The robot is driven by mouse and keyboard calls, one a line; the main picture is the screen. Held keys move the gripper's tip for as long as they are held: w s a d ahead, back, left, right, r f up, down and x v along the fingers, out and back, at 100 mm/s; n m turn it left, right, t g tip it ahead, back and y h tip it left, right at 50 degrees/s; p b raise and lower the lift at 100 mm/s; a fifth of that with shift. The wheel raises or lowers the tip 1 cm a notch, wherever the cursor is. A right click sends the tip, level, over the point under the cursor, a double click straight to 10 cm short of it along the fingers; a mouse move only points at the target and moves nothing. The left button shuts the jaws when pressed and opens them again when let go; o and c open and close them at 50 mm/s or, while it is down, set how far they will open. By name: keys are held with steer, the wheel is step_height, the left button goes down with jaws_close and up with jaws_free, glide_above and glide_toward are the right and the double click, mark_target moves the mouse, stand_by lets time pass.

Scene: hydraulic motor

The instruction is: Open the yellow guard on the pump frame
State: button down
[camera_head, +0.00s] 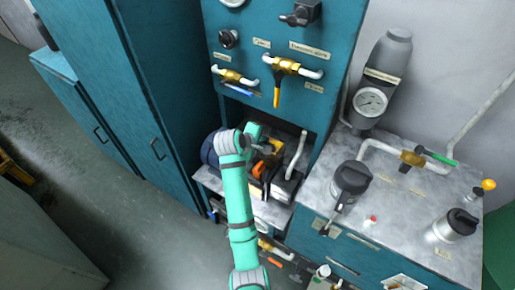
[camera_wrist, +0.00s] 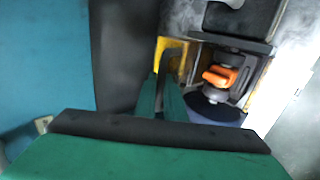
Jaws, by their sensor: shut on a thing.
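The yellow guard (camera_wrist: 181,62) shows in the wrist view, upper middle, partly hidden behind my fingers and a dark bar. In the head view only a small yellow part of the guard (camera_head: 278,146) shows, inside the recess of the teal cabinet. My gripper (camera_wrist: 168,80) reaches to the guard and is shut on it; the exact contact at the fingertips is hard to see. In the head view my gripper (camera_head: 268,141) is at the recess opening, above the pump frame, and my arm hides part of the frame.
An orange part (camera_wrist: 219,76) sits on machinery to the right of the guard. A pale pipe (camera_head: 296,156) rises at the recess's right side. Valves with a yellow handle (camera_head: 277,90) hang above. A grey bench (camera_head: 400,205) with a gauge (camera_head: 370,101) stands to the right.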

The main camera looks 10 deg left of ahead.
steer(key=shift+w+d, duration=0.25)
steer(key=shift+d, duration=0.25)
steer(key=shift+w+a, duration=0.1)
steer(key=shift+w, duration=0.2)
steer(key=shift+d, duration=0.3)
steer(key=shift+a, duration=0.1)
steer(key=shift+a, duration=0.1)
steer(key=c, duration=2)
jaws_free()
steer(key=shift+s, duration=0.1)
steer(key=shift+o, duration=0.8)
steer(key=shift+s+a, duration=0.1)
steer(key=shift+a, duration=0.2)
